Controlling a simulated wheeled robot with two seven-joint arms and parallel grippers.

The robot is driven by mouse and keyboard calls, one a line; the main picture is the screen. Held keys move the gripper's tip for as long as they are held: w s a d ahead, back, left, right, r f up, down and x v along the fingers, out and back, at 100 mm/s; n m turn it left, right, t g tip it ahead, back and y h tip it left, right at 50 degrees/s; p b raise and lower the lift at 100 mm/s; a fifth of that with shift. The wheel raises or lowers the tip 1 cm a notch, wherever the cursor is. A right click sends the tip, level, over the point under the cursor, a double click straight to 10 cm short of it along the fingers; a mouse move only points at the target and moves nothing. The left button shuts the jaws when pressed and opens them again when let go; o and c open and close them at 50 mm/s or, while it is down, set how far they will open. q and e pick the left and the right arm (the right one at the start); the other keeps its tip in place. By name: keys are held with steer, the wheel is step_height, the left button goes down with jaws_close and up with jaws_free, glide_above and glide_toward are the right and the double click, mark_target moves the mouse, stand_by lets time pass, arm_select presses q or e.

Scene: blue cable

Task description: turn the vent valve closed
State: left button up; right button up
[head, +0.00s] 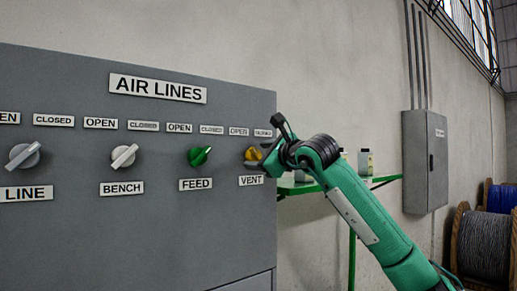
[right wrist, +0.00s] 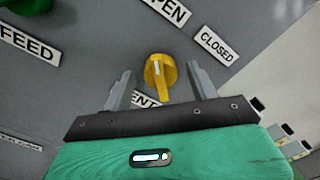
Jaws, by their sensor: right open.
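The vent valve is a yellow knob (head: 252,154) above the VENT label (head: 251,181), at the right end of the grey panel. In the right wrist view, the yellow knob (right wrist: 160,76) has a white mark that points up toward the OPEN label (right wrist: 168,10), not toward the CLOSED label (right wrist: 217,46). My right gripper (head: 262,160) is at the valve, with its open fingers on either side of the knob. Gaps show between knob and fingers in the right wrist view. The gripper partly covers the knob in the head view. My left gripper is out of view.
The green FEED knob (head: 200,156), white BENCH knob (head: 124,156) and white LINE knob (head: 23,156) stand in a row to the left. Right of the panel are a green shelf (head: 300,188) with bottles, a wall box (head: 424,162) and cable reels (head: 484,245).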

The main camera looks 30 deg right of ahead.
steer(key=shift+w, duration=0.35)
steer(key=c, duration=1)
